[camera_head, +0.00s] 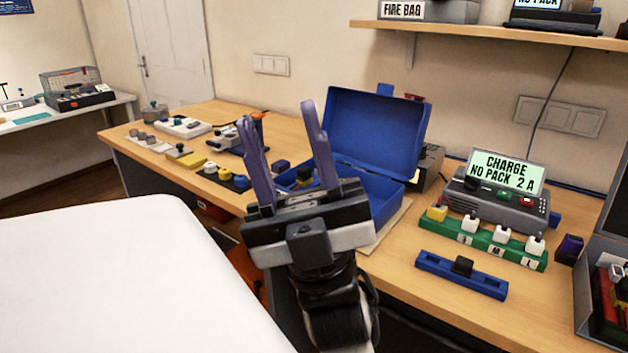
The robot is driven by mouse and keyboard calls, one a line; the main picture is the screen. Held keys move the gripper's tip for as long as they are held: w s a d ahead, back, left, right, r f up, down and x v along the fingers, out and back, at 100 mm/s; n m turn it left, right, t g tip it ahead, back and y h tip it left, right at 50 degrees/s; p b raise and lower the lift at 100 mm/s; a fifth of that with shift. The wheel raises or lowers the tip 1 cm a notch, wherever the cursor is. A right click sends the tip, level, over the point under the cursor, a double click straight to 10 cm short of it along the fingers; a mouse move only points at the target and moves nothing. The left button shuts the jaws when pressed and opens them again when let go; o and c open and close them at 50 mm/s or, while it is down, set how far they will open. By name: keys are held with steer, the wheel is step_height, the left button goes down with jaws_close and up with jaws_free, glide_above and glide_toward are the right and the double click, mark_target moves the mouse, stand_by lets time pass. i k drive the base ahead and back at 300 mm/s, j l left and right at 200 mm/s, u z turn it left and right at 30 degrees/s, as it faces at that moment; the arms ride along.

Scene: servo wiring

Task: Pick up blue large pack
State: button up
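My gripper (277,115) is raised in front of the desk, its two purple fingers spread apart with nothing between them. I cannot tell for certain which thing is the blue large pack. A dark blue-purple block (570,249) stands at the right, beside the charger. My gripper appears apart from all of these.
An open blue case (375,125) stands behind my gripper, its inside partly hidden. A charger (490,207) reads "CHARGE NO PACK 2 A", with a green socket strip (480,238) before it. A white surface (100,270) fills the lower left.

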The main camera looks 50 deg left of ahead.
mark_target(313, 182)
steer(key=l+u, duration=0.2)
steer(key=i+l+u, duration=0.2)
steer(key=l, duration=0.15)
steer(key=k+u, duration=0.1)
steer(key=u, duration=1.2)
steer(key=i, duration=0.5)
steer(key=j+u, duration=0.05)
